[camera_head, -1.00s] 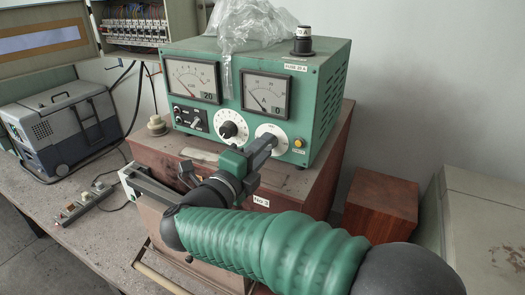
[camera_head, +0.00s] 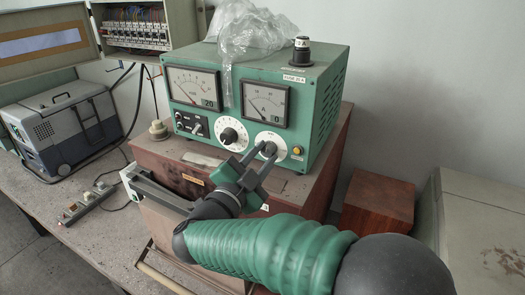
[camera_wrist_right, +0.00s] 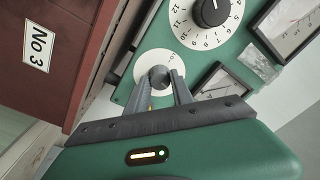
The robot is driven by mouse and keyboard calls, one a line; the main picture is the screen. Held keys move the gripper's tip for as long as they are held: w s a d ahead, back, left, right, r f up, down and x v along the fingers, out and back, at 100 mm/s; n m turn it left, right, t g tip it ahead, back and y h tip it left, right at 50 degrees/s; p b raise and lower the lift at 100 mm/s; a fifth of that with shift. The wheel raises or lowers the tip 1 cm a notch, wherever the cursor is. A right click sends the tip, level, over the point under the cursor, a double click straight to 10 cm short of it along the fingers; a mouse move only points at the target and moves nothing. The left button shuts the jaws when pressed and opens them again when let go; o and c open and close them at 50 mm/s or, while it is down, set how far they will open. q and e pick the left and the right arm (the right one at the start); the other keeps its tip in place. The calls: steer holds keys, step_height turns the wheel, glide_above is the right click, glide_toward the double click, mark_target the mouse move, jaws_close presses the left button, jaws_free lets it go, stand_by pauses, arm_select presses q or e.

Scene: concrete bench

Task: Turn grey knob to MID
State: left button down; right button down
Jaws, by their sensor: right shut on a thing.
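The green instrument box (camera_head: 325,110) stands on a brown wooden case. A round white plate (camera_head: 281,139) sits at the lower right of its front panel. My right gripper (camera_head: 264,150) reaches this plate with its two dark fingers. In the right wrist view, the grey knob (camera_wrist_right: 160,76) stands in the middle of the plate (camera_wrist_right: 146,62). The right gripper's fingertips (camera_wrist_right: 160,84) are on either side of the knob and shut on it. The lettering on the plate is too small or hidden to tell the knob's setting. My left gripper is not in view.
A black numbered knob (camera_head: 229,135) is close to the left of the white plate, and a yellow button (camera_head: 297,151) is close to its right. Two meters (camera_head: 265,102) sit above. Clear plastic (camera_head: 250,35) lies on the box top. A reddish wooden block (camera_head: 377,200) stands at right.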

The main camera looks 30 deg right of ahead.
steer(key=shift+f+n+p, duration=0.25)
steer(key=shift+n+p, duration=0.2)
steer(key=shift+n, duration=0.45)
steer(key=c, duration=1.1)
jaws_free()
steer(key=shift+r, duration=0.1)
steer(key=b+v, duration=0.4)
steer(key=v, duration=1.3)
steer(key=shift+b, duration=0.4)
